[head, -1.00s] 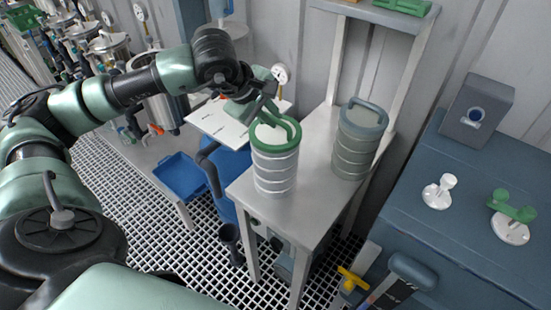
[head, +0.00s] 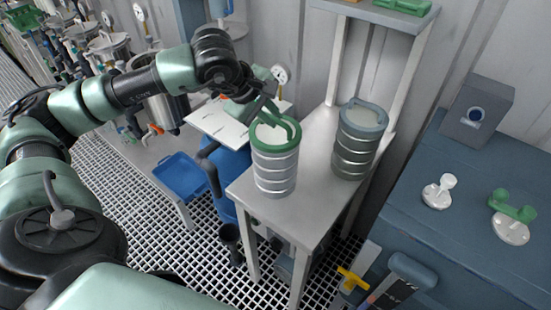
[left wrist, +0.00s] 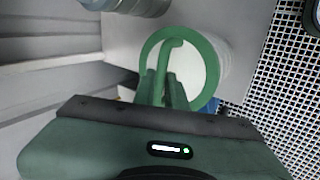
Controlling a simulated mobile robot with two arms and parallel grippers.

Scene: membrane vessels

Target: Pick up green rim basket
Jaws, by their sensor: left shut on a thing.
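The green rim basket (head: 275,172) is a ribbed metallic cylinder with a green rim and a green handle over a pale top. It stands upright at the near left end of the grey metal table. My left gripper (head: 269,109) is at its top, shut on the handle. In the left wrist view the green rim (left wrist: 211,62) surrounds the pale top, and the fingers of my left gripper (left wrist: 168,92) close around the handle. Whether the basket's base touches the table cannot be told for certain. My right gripper is not in view.
A similar basket with a grey-blue rim (head: 355,142) stands close by on the same table (head: 300,213). A shelf post rises behind it. A blue bench (head: 455,205) with white and green fittings is at the right. A blue bin (head: 180,176) sits on the floor grating at left.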

